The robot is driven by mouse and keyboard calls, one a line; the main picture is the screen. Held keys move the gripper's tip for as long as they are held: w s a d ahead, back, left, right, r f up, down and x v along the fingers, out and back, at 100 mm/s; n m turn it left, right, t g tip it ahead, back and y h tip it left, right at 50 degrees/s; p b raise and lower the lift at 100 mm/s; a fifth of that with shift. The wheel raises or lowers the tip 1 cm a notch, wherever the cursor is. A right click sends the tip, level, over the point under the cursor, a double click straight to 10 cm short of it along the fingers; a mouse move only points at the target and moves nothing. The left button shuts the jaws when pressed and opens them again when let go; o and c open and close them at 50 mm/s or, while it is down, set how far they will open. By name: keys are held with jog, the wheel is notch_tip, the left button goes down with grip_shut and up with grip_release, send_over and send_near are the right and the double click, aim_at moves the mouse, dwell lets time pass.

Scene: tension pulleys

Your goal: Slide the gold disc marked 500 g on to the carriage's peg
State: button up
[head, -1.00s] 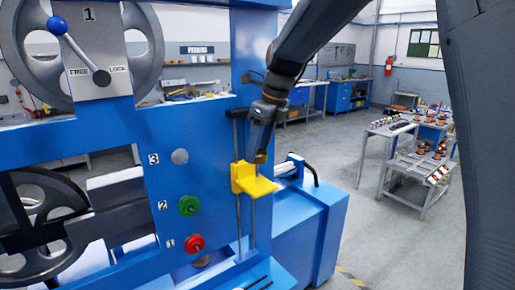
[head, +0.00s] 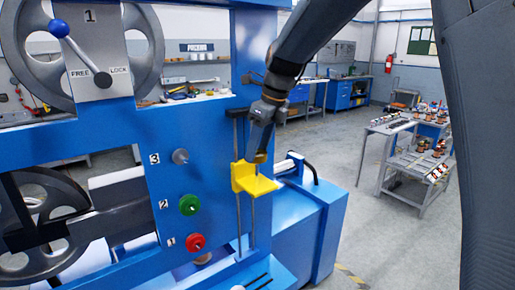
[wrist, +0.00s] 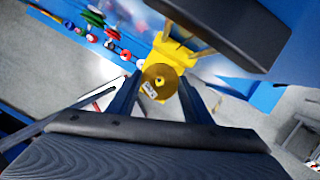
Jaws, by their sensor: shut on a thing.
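The gold disc (wrist: 165,72) with a small white label is held between the fingertips of my gripper (wrist: 158,88) in the wrist view. The label is too small to read. The yellow carriage (head: 254,179) sits on two vertical rods at the blue frame's right side. It also shows just behind the disc in the wrist view (wrist: 183,40). My gripper (head: 260,155) is directly over the carriage in the head view. The carriage's peg is not clear, and I cannot tell whether the disc is around it.
On the blue frame (head: 120,135) are a grey peg (head: 180,156) by 3, a green disc (head: 188,205) by 2 and a red disc (head: 195,242) by 1. A blue-knobbed lever (head: 80,50) is upper left. The floor at right is open, with a cart (head: 415,165) beyond.

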aim_at(258, 183)
jog(key=shift+f, duration=0.1)
jog(key=shift+f, duration=1.35)
jog(key=shift+f+p, duration=0.4)
jog(key=shift+f, duration=0.05)
dwell(0.8)
jog(key=shift+f, duration=1.05)
jog(key=shift+f, duration=0.4)
jog(key=shift+f, duration=0.5)
dwell(0.7)
jog(key=o, duration=1.6)
jog(key=shift+f, duration=0.15)
jog(key=shift+c, duration=0.2)
